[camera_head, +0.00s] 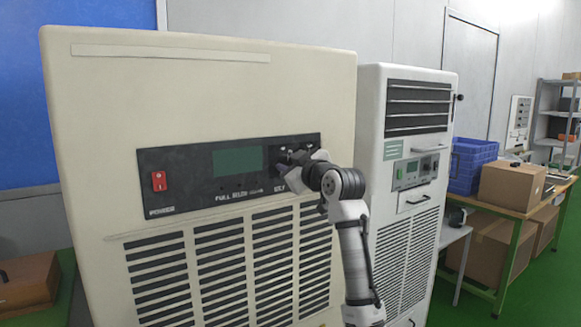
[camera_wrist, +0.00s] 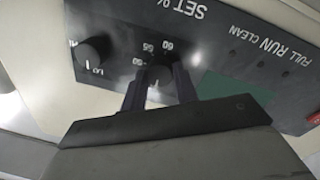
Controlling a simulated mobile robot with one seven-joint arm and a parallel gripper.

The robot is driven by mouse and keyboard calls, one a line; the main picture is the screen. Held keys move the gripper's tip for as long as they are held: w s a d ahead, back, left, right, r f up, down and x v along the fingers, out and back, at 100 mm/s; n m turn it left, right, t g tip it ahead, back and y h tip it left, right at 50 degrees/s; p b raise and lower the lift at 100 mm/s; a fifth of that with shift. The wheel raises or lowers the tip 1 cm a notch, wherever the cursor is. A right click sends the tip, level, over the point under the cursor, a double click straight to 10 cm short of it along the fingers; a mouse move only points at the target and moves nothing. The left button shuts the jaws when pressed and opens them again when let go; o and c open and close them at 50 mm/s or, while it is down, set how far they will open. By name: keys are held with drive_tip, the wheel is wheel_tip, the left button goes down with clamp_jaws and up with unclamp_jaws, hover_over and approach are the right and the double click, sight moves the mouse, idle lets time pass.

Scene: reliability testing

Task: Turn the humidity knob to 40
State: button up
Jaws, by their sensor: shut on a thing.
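The beige machine (camera_head: 200,100) fills the left and middle of the head view, with a dark control panel (camera_head: 185,160) across its front. My gripper (camera_head: 287,167) is at the right end of this panel and hides the controls there. In the wrist view the panel appears upside down. The two fingers of my gripper (camera_wrist: 159,77) stand on either side of the dark knob (camera_wrist: 160,70) below the "SET %" label, shut on it. Scale numbers, including 60, show beside the knob. Its pointer setting cannot be read clearly.
A second black knob (camera_wrist: 95,48) marked HI and LO sits close beside the fingers. The panel also has a green display (camera_head: 237,160) and a red power switch (camera_head: 159,181). A white machine (camera_head: 415,150) stands to the right, near a table with a blue crate (camera_head: 472,165).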

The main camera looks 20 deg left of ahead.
drive_tip(key=shift+n, duration=0.6)
drive_tip(key=o, duration=1)
drive_tip(key=shift+c, duration=0.2)
drive_tip(key=b+v, duration=0.4)
drive_tip(key=v, duration=1)
drive_tip(key=shift+b, duration=0.3)
